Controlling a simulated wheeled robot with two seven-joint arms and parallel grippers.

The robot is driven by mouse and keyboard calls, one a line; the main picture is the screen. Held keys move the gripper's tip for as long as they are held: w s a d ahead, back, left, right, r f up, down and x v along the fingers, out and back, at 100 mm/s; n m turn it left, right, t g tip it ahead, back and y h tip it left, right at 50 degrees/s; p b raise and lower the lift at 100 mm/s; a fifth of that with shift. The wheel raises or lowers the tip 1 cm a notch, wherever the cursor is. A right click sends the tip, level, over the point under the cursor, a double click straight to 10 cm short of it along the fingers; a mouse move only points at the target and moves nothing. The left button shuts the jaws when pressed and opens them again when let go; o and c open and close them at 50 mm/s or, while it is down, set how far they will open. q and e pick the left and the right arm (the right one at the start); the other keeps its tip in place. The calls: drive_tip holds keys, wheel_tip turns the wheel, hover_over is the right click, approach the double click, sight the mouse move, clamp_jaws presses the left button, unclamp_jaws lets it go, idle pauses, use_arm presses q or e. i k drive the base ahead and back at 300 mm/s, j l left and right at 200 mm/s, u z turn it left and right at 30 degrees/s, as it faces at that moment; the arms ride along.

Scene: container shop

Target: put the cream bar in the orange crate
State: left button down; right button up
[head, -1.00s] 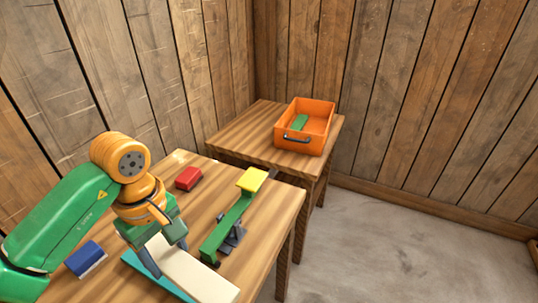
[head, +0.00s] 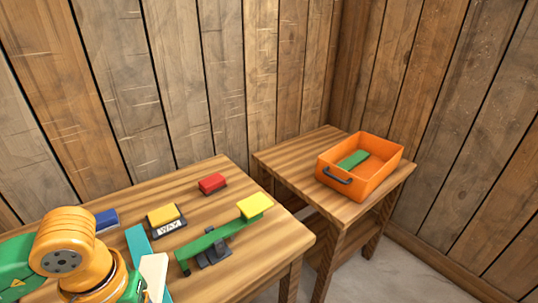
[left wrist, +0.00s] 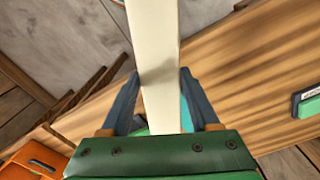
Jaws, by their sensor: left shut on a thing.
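My left gripper shows in the left wrist view (left wrist: 160,74), its two dark fingers shut on the cream bar (left wrist: 153,35), which runs up out of the frame. In the head view the cream bar (head: 153,269) shows at the bottom left, partly hidden by my left arm, which also hides the fingers. The orange crate (head: 372,187) stands on the far table at the right, with a green bar (head: 353,159) lying inside. A corner of the crate also shows at the lower left of the left wrist view (left wrist: 33,162). My right gripper is not in view.
A teal bar (head: 138,242) lies beside the cream bar. A green plank (head: 222,235) on a grey pivot carries a yellow block (head: 255,205). A yellow block (head: 163,214) with a "WAY" label, a red block (head: 212,183) and a blue block (head: 106,219) stand nearby.

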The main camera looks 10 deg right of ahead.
sight(368, 177)
drive_tip(key=i+l+u, duration=0.3)
drive_tip(key=l, duration=1.25)
drive_tip(key=l+u, duration=0.25)
drive_tip(key=l, duration=1.3)
drive_tip(key=i+l+u, duration=0.1)
drive_tip(key=l, duration=0.35)
drive_tip(key=i+l+u, duration=0.1)
drive_tip(key=l, duration=0.4)
drive_tip(key=i+l+u, duration=0.1)
drive_tip(key=l, duration=0.35)
drive_tip(key=i+l, duration=0.15)
drive_tip(key=l, duration=0.35)
drive_tip(key=u, duration=0.05)
